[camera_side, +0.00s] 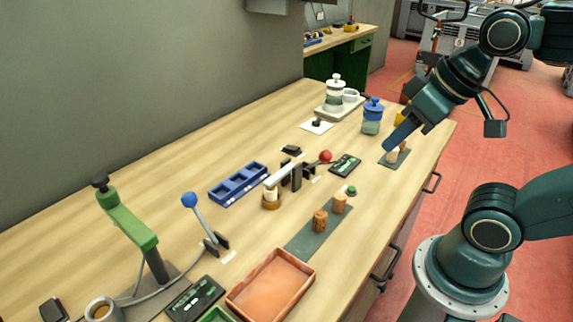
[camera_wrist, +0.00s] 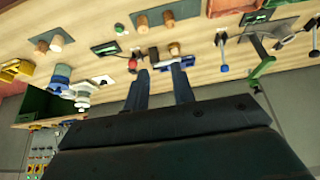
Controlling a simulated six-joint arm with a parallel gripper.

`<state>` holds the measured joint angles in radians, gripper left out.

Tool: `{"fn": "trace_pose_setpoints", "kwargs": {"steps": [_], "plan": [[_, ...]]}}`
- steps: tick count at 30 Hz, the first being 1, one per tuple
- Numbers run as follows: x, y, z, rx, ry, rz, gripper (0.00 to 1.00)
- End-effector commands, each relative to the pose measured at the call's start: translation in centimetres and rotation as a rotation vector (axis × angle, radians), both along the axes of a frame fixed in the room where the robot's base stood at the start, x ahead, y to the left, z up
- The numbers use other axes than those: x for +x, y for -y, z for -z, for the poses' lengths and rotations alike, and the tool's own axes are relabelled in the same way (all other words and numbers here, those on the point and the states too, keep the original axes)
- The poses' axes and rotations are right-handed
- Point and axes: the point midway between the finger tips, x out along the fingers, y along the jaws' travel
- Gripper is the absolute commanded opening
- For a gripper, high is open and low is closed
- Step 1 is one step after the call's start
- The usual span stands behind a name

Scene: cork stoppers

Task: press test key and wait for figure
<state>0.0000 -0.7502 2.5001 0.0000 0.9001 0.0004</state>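A small green button (camera_side: 351,190), which looks like the test key, sits on the bench beside a dark display unit (camera_side: 345,165). In the wrist view the button (camera_wrist: 119,28) is next to the display (camera_wrist: 104,48). The display's figure is too small to read. A second dark display (camera_side: 195,300) stands at the front left by the tray.
Corks (camera_side: 340,203) stand on a long grey mat (camera_side: 305,243).

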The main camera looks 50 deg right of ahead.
Motion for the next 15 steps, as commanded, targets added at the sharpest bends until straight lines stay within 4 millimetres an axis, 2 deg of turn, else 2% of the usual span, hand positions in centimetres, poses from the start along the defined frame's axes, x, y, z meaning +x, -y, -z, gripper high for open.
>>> {"fn": "trace_pose_setpoints", "kwargs": {"steps": [1,3,4,15], "plan": [[0.01,0.0,0.0,0.0,0.0,0.0,0.15],[0.01,0.0,0.0,0.0,0.0,0.0,0.01],[0.01,0.0,0.0,0.0,0.0,0.0,0.0],[0.01,0.0,0.0,0.0,0.0,0.0,0.0]]}}
